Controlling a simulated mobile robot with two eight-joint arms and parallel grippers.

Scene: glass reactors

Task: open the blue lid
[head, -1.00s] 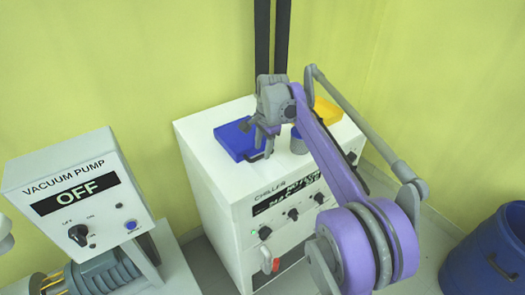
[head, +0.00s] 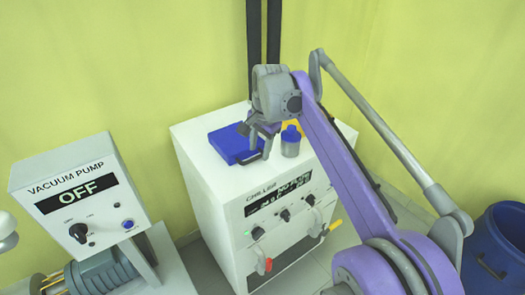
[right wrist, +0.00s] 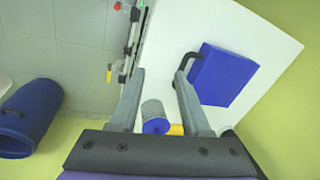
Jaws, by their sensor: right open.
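The blue lid (head: 232,143) is a flat square panel lying closed on top of the white chiller (head: 195,133). A dark handle (head: 252,158) stands at its front right edge. The lid (right wrist: 226,76) and its handle (right wrist: 186,63) also show in the right wrist view. My right gripper (head: 262,136) is open and empty just above the handle side of the lid. In the right wrist view its fingers (right wrist: 157,76) are spread, with the handle beside the right fingertip, not between them. My left gripper is not in view.
A grey canister with a blue cap (head: 290,141) stands on the chiller close to my right gripper. A yellow-orange piece shows partly behind my arm. The vacuum pump (head: 80,205) reads OFF at left. A blue barrel (head: 497,250) stands at right.

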